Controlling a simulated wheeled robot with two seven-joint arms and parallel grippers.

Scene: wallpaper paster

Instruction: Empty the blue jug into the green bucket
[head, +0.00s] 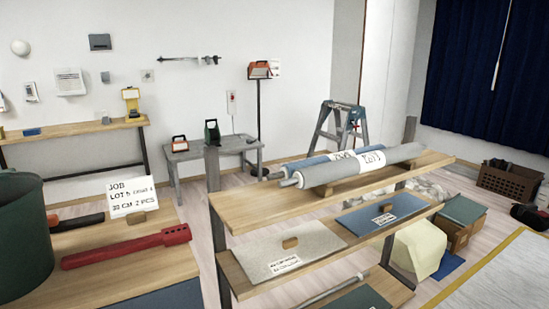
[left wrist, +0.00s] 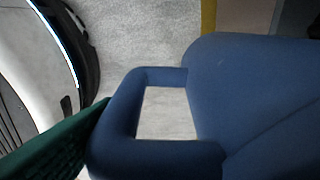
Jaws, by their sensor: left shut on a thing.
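The blue jug (left wrist: 245,100) fills the right of the left wrist view, with its squared loop handle (left wrist: 115,120) toward the middle. My left gripper is shut on the jug, but its fingertips are not clearly made out. A dark green ribbed piece (left wrist: 55,145) reaches the handle from the lower left; I cannot tell what it is. The jug's opening and contents are hidden. A large dark green round container (head: 22,235), which looks like the green bucket, stands on a wooden bench at the left edge of the head view, partly cut off. My right gripper is in neither view.
A wooden rack (head: 240,208) with rolls (head: 365,165) stands in the middle. My own base shows at the left of the left wrist view.

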